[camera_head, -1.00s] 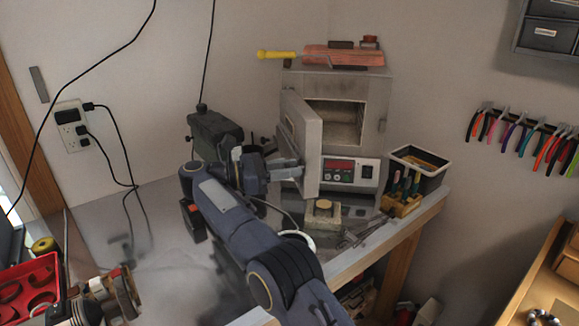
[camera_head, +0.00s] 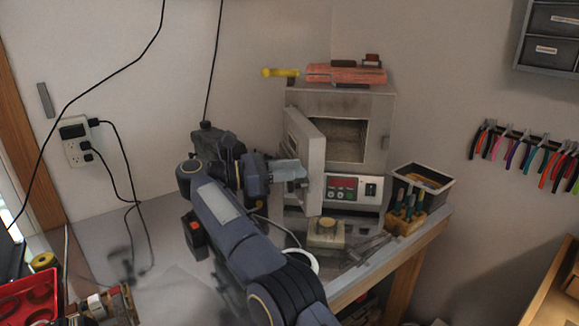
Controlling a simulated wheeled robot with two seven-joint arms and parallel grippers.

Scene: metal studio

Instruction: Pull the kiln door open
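The grey kiln (camera_head: 383,130) stands on the bench against the back wall. Its door (camera_head: 312,160) stands well open, swung out toward me from the left side of the opening. The dark chamber (camera_head: 348,141) shows to the right of the door. My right gripper (camera_head: 290,172) is at the outer, left face of the door, near its lower half. Its fingertips overlap or touch the door there. The door's handle is hidden behind the fingers, and I cannot tell whether they are closed on it. My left gripper is not in view.
A gold-topped block (camera_head: 326,234), a tool holder (camera_head: 405,213) and a black bin (camera_head: 423,180) sit before and beside the kiln. Thin tools (camera_head: 366,248) lie near the bench edge. A red tray (camera_head: 28,297) is at the lower left.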

